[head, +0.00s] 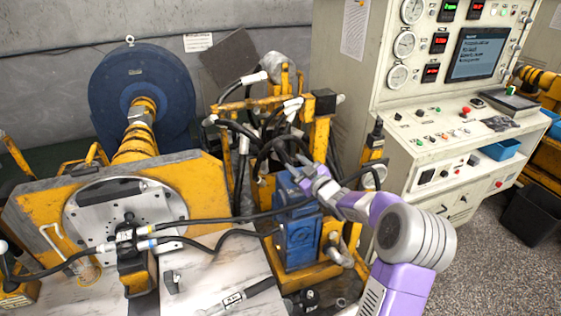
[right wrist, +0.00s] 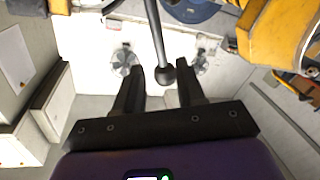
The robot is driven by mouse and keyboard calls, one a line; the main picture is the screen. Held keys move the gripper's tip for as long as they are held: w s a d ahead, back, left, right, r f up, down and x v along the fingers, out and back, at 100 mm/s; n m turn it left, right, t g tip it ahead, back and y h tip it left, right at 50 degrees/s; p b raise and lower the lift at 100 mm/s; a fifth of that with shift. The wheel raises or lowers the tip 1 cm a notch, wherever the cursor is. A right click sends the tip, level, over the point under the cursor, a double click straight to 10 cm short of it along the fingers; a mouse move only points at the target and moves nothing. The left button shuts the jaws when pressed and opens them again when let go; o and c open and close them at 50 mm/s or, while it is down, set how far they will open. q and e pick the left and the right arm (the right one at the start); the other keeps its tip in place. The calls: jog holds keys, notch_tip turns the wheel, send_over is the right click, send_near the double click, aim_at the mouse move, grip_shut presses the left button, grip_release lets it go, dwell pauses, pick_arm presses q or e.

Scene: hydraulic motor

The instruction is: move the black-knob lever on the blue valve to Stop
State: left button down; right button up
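The blue valve (head: 297,238) stands upright on a yellow frame, right of the centre of the head view. My right gripper (head: 305,166) is just above its top, reaching in from the right. In the right wrist view the lever's dark rod (right wrist: 154,30) comes down from the top edge and ends in a round black knob (right wrist: 164,76). The knob shows between the two fingers of the open right gripper (right wrist: 162,75), with gaps on both sides. I cannot clearly make out the lever in the head view. My left gripper is not in view.
Black hoses (head: 225,238) run across to the valve from the left. A yellow frame with hoses (head: 318,130) stands close behind my right gripper. A control cabinet (head: 345,110) stands at the right. A big blue round motor part (head: 175,85) and a yellow plate (head: 30,212) are at the left.

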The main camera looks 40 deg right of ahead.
aim_at(285, 155)
jog(key=shift+w+d+f+b, duration=0.1)
jog(key=shift+w+d+b, duration=0.1)
jog(key=shift+w, duration=1.7)
jog(key=shift+w+d+b, duration=0.1)
jog(key=shift+w+d, duration=0.05)
jog(key=shift+w, duration=1.75)
jog(key=shift+c, duration=0.2)
grip_shut()
